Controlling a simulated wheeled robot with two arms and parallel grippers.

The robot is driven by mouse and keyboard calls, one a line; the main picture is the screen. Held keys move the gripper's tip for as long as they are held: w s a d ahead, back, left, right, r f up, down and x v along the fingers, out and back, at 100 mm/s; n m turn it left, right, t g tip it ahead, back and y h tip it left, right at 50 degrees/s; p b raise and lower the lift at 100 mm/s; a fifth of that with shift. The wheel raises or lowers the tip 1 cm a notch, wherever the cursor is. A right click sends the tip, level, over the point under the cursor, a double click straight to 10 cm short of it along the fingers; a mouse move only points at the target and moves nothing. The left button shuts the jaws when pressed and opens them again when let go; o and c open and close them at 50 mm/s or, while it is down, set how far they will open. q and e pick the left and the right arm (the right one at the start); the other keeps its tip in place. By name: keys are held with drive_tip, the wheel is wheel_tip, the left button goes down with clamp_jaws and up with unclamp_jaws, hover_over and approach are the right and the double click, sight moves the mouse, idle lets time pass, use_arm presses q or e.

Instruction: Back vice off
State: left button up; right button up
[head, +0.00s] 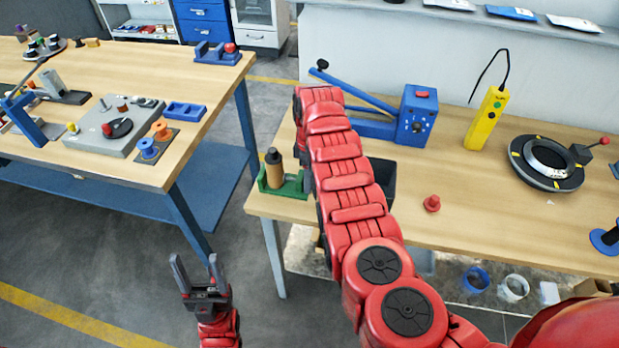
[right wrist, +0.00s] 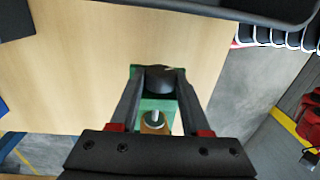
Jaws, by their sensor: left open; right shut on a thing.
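The small green vice (head: 297,187) stands at the left end of the right bench. A brown cylinder with a dark top (head: 273,172) is upright in it. In the right wrist view, the green vice (right wrist: 153,103) lies between the fingers of my right gripper (right wrist: 160,80), with a black round knob (right wrist: 160,77) at their tips. The gripper is shut on this knob. A silver screw end and a brown part show behind it. My right arm hides its gripper in the head view. My left gripper (head: 196,264) is open and empty over the floor, away from both benches.
On the right bench are a blue lever device (head: 415,115), a yellow pendant (head: 487,118), a black ring fixture (head: 545,162) and a red knob (head: 432,203). A dark bin (head: 384,175) is partly behind my arm. The left bench (head: 150,70) holds several fixtures.

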clamp_jaws()
drive_tip(key=shift+r+t+p, duration=0.25)
drive_tip(key=shift+t+p, duration=0.15)
drive_tip(key=shift+p, duration=0.75)
drive_tip(key=shift+f+t+p, duration=0.15)
drive_tip(key=shift+t+p, duration=0.15)
drive_tip(key=shift+p, duration=0.2)
drive_tip(key=shift+f+t+h, duration=0.15)
drive_tip(key=shift+t+h, duration=0.15)
drive_tip(key=shift+s+t+b, duration=0.1)
drive_tip(key=shift+t+b, duration=0.3)
drive_tip(key=shift+b, duration=0.05)
drive_tip(key=o, duration=0.9)
unclamp_jaws()
